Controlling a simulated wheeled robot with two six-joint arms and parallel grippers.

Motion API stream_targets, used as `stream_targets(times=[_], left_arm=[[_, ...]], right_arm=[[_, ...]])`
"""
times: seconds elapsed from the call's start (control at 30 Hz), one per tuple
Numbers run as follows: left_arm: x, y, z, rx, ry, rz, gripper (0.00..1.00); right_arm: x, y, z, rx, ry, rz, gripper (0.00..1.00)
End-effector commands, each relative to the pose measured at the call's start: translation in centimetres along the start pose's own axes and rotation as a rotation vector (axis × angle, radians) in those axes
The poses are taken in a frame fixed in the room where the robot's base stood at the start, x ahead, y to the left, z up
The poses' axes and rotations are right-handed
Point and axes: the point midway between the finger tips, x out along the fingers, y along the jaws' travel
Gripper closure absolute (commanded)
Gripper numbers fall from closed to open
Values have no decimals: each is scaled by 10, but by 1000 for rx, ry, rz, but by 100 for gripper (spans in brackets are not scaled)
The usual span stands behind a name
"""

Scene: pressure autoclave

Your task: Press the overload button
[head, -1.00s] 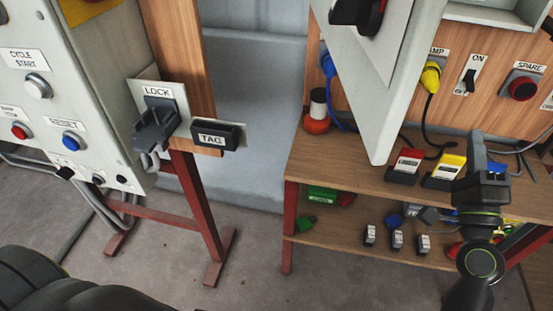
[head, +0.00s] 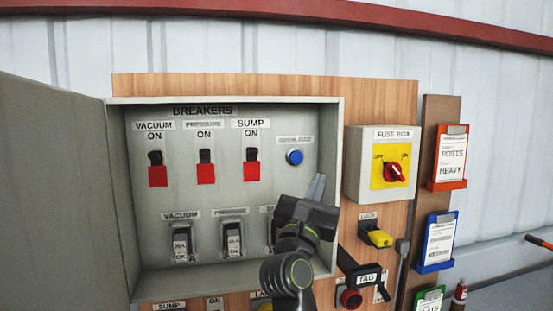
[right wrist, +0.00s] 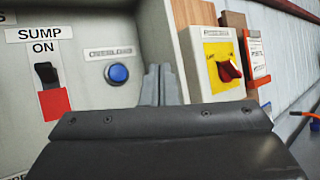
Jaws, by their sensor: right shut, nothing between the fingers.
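The overload button is a round blue button (head: 295,157) in the upper right of the open breaker box (head: 222,283), under a small label. In the right wrist view the blue button (right wrist: 118,74) sits under a label reading OVERLOAD, just left of my fingertips. My right gripper (head: 317,186) is shut and empty, in front of the box's right part, with its fingertips below and right of the button in the head view. The fingers (right wrist: 160,84) stand together in the right wrist view. They look apart from the button. My left gripper is not in view.
Three breaker switches with red parts, including the SUMP one (head: 252,168), are left of the button. The box door (head: 60,190) stands open at left. The fuse box (head: 382,185) with a red knob is at right.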

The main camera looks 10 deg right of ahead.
Motion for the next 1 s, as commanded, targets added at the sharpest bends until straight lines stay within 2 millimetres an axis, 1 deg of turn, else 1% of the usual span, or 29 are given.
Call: stream_targets(times=[0.03, 0.1, 0.23, 0.57, 0.77, 1.0], left_arm=[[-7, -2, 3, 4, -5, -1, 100], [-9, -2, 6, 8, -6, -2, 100], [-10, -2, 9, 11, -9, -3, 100], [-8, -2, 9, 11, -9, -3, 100], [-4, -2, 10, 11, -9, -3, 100], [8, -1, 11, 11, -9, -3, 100]], right_arm=[[7, 5, 10, 29, 17, -3, 100], [11, 9, 14, 60, 38, -7, 100], [13, 11, 16, 87, 56, -11, 100], [13, 11, 15, 87, 57, -12, 100], [20, 18, 8, 84, 56, -11, 100], [42, 36, -9, 83, 55, -10, 100]])
